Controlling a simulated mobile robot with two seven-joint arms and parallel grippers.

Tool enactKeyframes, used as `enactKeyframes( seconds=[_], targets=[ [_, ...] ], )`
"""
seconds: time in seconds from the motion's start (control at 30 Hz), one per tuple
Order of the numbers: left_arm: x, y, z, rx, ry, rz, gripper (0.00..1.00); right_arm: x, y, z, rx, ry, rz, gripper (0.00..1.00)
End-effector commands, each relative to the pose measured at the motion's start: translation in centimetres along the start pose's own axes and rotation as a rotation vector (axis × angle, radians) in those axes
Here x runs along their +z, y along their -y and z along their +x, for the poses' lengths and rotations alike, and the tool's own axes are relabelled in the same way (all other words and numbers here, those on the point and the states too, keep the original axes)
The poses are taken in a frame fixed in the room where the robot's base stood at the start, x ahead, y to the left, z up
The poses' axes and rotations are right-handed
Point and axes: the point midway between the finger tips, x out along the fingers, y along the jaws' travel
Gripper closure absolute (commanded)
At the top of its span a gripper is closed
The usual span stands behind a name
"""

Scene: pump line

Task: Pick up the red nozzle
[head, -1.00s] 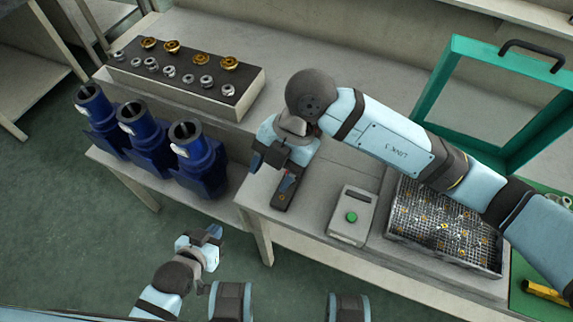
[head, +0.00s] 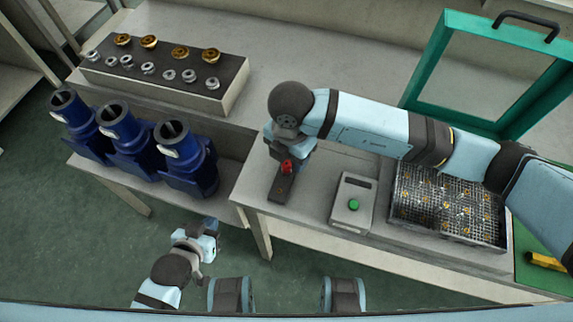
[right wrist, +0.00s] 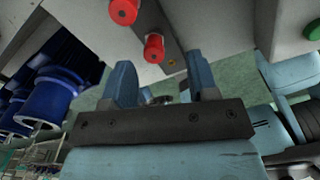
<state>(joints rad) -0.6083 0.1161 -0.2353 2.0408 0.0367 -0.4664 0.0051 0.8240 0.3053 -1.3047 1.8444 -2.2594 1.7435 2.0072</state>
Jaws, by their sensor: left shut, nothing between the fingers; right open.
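A red nozzle (head: 287,167) stands on a dark narrow holder (head: 281,190) at the bench's left front. The right wrist view shows two red nozzles, one nearer the fingers (right wrist: 154,48) and one at the top edge (right wrist: 124,10). My right gripper (right wrist: 162,77) is open and empty, its fingers apart, with the nearer nozzle just beyond the gap. In the head view its fingers are mostly hidden by the wrist. My left gripper (head: 212,228) is shut and empty, low over the floor, away from the holder.
A box with a green button (head: 353,206) stands right of the holder, beside a mesh tray (head: 398,215) of small parts. Several blue pumps (head: 187,165) are at left, before a rack (head: 235,92) of metal fittings. A green frame (head: 430,65) stands behind.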

Motion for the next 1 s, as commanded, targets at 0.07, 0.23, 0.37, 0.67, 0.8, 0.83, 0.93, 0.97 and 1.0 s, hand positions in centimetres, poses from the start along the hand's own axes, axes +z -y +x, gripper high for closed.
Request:
enactKeyframes(
  seconds=[0.07, 0.23, 0.37, 0.67, 0.8, 0.83, 0.93, 0.97, 1.0],
  targets=[
    [-0.1, 0.1, 0.0, -0.001, -0.001, 0.002, 1.00, -0.1, -0.1, 0.5, -0.002, -0.001, 0.000, 0.46],
    [-0.2, 0.4, -0.1, -0.003, -0.002, 0.010, 1.00, -0.2, -0.6, 2.8, -0.003, -0.003, 0.001, 0.46],
    [-0.1, 0.6, -0.1, -0.004, -0.003, 0.016, 1.00, -0.2, -0.7, 4.7, -0.002, -0.002, 0.001, 0.46],
    [-0.2, 0.5, -0.1, -0.004, -0.003, 0.013, 1.00, -0.2, -0.7, 5.1, 0.000, -0.002, -0.001, 0.55],
    [-0.2, 0.4, 0.0, -0.004, -0.004, 0.009, 1.00, -0.2, -0.7, 5.1, 0.000, -0.002, 0.000, 0.87],
    [-0.2, 0.3, 0.0, -0.003, -0.004, 0.008, 1.00, -0.2, -0.7, 5.1, 0.000, -0.002, 0.000, 0.94],
    [-0.2, 0.2, 0.0, -0.003, -0.005, 0.004, 1.00, -0.2, -0.7, 5.0, 0.000, -0.002, 0.000, 1.00],
    [-0.3, 0.1, 0.0, -0.003, -0.005, 0.002, 1.00, -0.2, -0.7, 5.0, 0.000, -0.002, 0.000, 1.00],
    [-0.3, 0.1, 0.0, -0.002, -0.005, 0.001, 1.00, -0.2, -0.7, 5.0, 0.000, -0.002, 0.000, 1.00]
  ],
)
